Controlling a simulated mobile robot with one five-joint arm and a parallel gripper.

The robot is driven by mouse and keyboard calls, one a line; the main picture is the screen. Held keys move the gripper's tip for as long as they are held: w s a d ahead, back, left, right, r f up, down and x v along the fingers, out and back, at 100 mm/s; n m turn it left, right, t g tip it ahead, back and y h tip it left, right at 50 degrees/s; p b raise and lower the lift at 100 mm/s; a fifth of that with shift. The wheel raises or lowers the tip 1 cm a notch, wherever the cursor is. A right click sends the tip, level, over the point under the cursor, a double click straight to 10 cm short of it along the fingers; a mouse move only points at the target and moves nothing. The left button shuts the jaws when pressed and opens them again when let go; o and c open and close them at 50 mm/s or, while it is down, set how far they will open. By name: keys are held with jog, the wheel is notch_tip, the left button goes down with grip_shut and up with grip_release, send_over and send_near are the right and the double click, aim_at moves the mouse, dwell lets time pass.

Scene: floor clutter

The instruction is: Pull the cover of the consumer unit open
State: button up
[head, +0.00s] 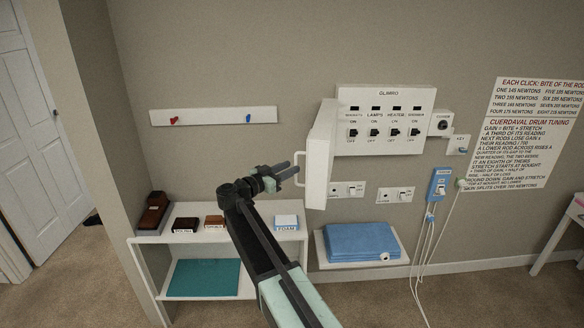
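The consumer unit (384,143) is a white box on the wall, with a row of black switches showing. Its white cover (319,158) stands out from the unit's left side, swung open and seen nearly edge-on. A white bar handle (298,169) is on the cover's left face. My gripper (289,173) reaches from the lower left, with its dark fingertips at or very close to the handle. I cannot tell whether the fingers are around the handle or touching it, or whether they are open or shut.
A white shelf unit (154,240) with small blocks stands behind my arm at the left. A low shelf (322,252) holds folded blue cloth (362,241). White cables (424,252) hang below a blue wall device (439,185). A white rail (213,116) is on the wall.

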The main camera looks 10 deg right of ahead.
jog(key=v, duration=0.5)
jog(key=shift+s+a, duration=0.1)
